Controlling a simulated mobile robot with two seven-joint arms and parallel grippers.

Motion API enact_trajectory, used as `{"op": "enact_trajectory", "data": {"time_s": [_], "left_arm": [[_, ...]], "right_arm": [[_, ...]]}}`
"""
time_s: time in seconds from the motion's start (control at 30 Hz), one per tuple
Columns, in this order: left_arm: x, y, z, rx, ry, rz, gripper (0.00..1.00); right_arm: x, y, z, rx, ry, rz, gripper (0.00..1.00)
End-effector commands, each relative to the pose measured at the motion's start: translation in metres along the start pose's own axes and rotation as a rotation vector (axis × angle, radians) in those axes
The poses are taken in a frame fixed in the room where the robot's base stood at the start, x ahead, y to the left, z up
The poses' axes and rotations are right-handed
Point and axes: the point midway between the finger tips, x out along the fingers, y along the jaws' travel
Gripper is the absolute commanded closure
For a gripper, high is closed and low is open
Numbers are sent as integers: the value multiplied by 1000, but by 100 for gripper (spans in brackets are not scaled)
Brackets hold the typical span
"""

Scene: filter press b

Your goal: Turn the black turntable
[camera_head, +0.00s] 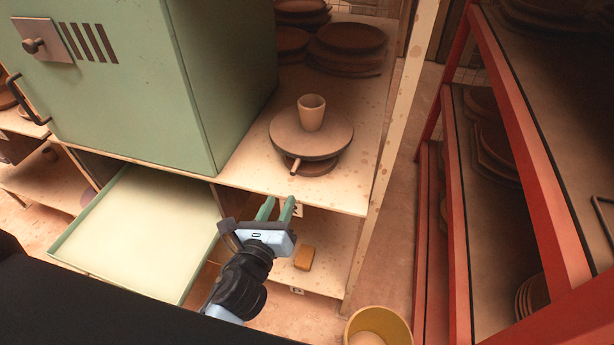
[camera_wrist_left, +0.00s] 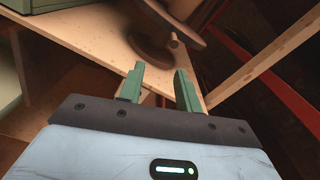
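The turntable (camera_head: 311,137) stands on the shelf right of the green cabinet. It looks brown rather than black in this light, with a small peg handle (camera_head: 295,166) sticking out at its front. A pale cup (camera_head: 311,112) stands upright on its disc. My left gripper (camera_head: 279,205) is open and empty, in front of the shelf edge and below the peg, apart from it. In the left wrist view, the green fingers (camera_wrist_left: 158,85) point toward the turntable base (camera_wrist_left: 152,42), and the peg's end (camera_wrist_left: 174,40) shows just beyond them. My right gripper is not in view.
A green cabinet (camera_head: 130,80) stands left of the turntable, with a pale green tray (camera_head: 150,225) below. A wooden post (camera_head: 385,160) and a red rack (camera_head: 530,150) stand to the right. Brown plates (camera_head: 348,45) sit behind. A yellow bucket (camera_head: 378,325) is on the floor.

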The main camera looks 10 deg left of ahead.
Motion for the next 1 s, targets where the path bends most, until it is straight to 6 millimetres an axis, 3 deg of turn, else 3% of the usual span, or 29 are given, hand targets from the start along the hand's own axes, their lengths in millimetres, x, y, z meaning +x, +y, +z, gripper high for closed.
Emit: {"op": "enact_trajectory", "data": {"time_s": [0.13, 0.43, 0.8, 1.0], "left_arm": [[8, -9, 20, 136, -49, -10, 66], [14, -10, 22, 157, -56, -11, 66], [66, -11, 25, 154, -56, -11, 66], [83, -11, 24, 153, -53, -11, 66]], "right_arm": [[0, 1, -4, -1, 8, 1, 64], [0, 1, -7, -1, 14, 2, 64], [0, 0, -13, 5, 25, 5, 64], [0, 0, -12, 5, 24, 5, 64]]}}
